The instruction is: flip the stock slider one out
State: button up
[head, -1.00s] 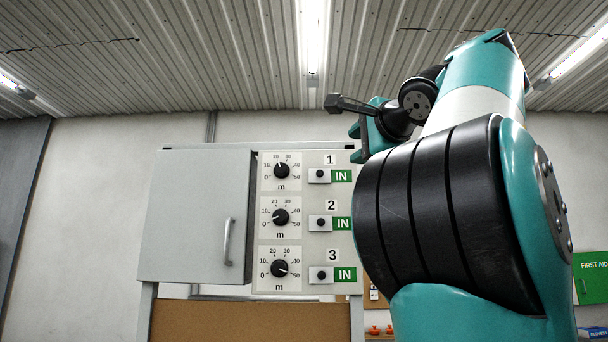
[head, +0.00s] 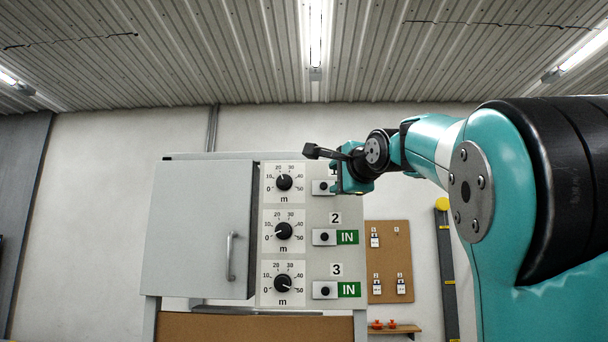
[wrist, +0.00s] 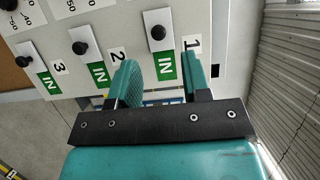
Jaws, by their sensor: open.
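Stock slider one (wrist: 157,32) is a pale plate with a round black knob, beside a green IN label (wrist: 165,65). It is the top slider on the grey panel, and in the head view its plate (head: 320,187) is partly hidden by my gripper (head: 345,181). In the wrist view my gripper (wrist: 160,72) is open and empty. Its two teal fingers stand on either side of the IN label, with the knob beyond them. I cannot tell how far the fingertips are from the panel.
Slider two (head: 324,237) and slider three (head: 325,290) sit below, both showing IN. Several black dials, such as the top dial (head: 284,183), are to the left. A grey cabinet door (head: 198,230) with a handle stands further left. A padlock board (head: 388,262) hangs to the right.

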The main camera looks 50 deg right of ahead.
aim_at(324, 186)
jog(key=p+x, duration=0.2)
jog(key=x, duration=0.4)
jog(key=shift+w+d+f, duration=0.1)
jog(key=shift+w+d, duration=0.1)
jog(key=shift+w, duration=0.1)
jog(key=shift+c, duration=0.2)
grip_shut()
